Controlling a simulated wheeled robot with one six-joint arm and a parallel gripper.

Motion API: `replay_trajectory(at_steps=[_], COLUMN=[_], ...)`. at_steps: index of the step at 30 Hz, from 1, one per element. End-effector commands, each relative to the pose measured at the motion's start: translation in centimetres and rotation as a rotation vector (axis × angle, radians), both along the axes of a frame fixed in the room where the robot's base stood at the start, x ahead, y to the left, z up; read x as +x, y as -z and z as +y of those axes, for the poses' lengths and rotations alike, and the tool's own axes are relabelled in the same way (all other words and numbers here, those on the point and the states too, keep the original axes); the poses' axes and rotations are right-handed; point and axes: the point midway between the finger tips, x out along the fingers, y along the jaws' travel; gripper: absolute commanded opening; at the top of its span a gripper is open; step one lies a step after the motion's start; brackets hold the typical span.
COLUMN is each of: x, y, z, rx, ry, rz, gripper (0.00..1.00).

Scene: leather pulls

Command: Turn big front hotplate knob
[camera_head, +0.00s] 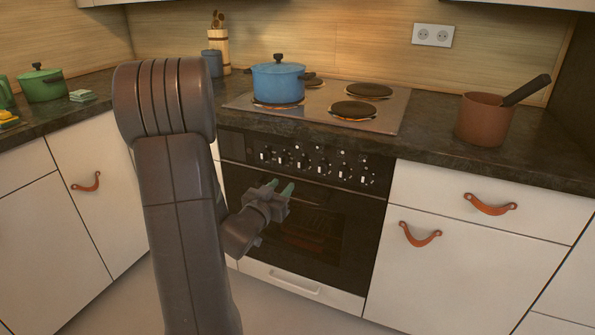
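The oven's black control panel (312,163) carries a row of several knobs with pale markings, such as a left knob (266,153), a middle knob (323,166) and a right knob (367,178). Which knob belongs to the big front hotplate cannot be told. The steel cooktop (390,118) above has a front right hotplate (353,109); the front left one is mostly hidden under a blue pot (277,82). My gripper (280,187) is in front of the oven, just below the left half of the knob row.
The oven door (330,230) is behind and below my gripper. A copper saucepan (483,120) stands right of the cooktop, its handle pointing up right. Leather pulls (490,204) are on the right cabinet. A green pot (42,85) stands at the far left.

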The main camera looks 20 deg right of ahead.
Motion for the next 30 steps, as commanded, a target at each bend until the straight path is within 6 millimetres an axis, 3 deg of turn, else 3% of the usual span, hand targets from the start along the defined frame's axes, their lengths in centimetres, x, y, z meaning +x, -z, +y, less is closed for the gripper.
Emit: replay_trajectory(at_steps=[9,15,29,30], x=[4.5,6.4,7.2,7.2], y=[0.1,0.1,0.0,0.0], z=[-5.3,-7.5,-8.4,-8.4], rx=[0.001,0.001,0.001,0.001], ry=[0.001,0.000,-0.002,-0.002], rz=[-0.001,-0.001,0.001,0.001], gripper=[0.34,0.34,0.34,0.26])
